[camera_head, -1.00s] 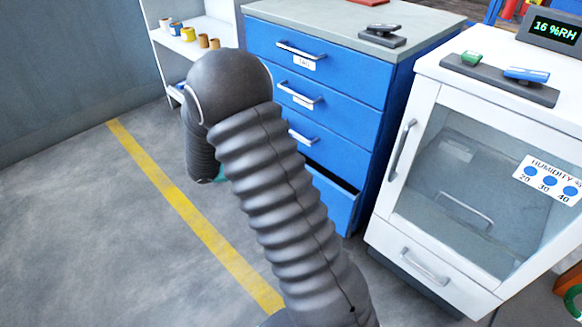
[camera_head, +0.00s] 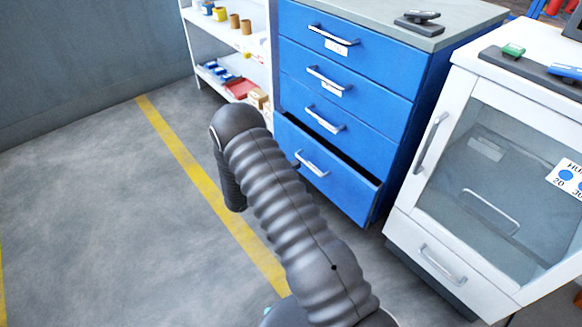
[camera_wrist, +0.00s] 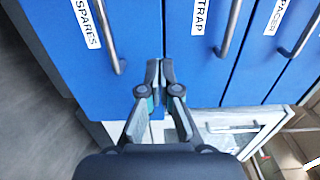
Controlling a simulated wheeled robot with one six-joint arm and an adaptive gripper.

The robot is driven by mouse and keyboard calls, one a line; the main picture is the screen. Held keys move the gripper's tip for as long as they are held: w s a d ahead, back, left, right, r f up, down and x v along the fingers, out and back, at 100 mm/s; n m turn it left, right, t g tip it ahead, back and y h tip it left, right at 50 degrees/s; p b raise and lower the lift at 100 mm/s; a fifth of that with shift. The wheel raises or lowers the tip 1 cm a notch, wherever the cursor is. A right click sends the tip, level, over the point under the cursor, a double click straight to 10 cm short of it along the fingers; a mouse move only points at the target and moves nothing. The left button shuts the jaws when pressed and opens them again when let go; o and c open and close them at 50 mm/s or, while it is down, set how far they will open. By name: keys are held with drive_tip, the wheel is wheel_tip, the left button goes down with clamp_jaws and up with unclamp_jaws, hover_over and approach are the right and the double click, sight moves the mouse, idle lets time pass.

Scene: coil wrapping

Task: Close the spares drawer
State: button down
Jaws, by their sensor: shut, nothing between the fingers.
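The spares drawer (camera_head: 335,180) is the bottom drawer of the blue cabinet. It stands partly open, with a dark gap along its top edge. Its metal handle (camera_head: 311,164) shows beside my arm. In the wrist view the drawer front (camera_wrist: 135,35) is at the left, with a "SPARES" label (camera_wrist: 84,22) and its handle (camera_wrist: 108,38). My gripper (camera_wrist: 160,68) is shut and empty, its fingertips over the edge between the spares front and the "STRAP" front. I cannot tell whether they touch. In the head view the gripper is hidden behind my arm.
The upper blue drawers (camera_head: 345,73) look shut. A white humidity cabinet (camera_head: 400,218) stands close on the right. White shelves (camera_head: 258,52) with small goods stand behind on the left. The grey floor (camera_head: 100,220) at the left is clear, with a yellow line.

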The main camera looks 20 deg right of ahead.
sight(321, 150)
drive_tip(key=x, duration=1)
drive_tip(key=shift+d, duration=0.15)
drive_tip(key=shift+w, duration=0.1)
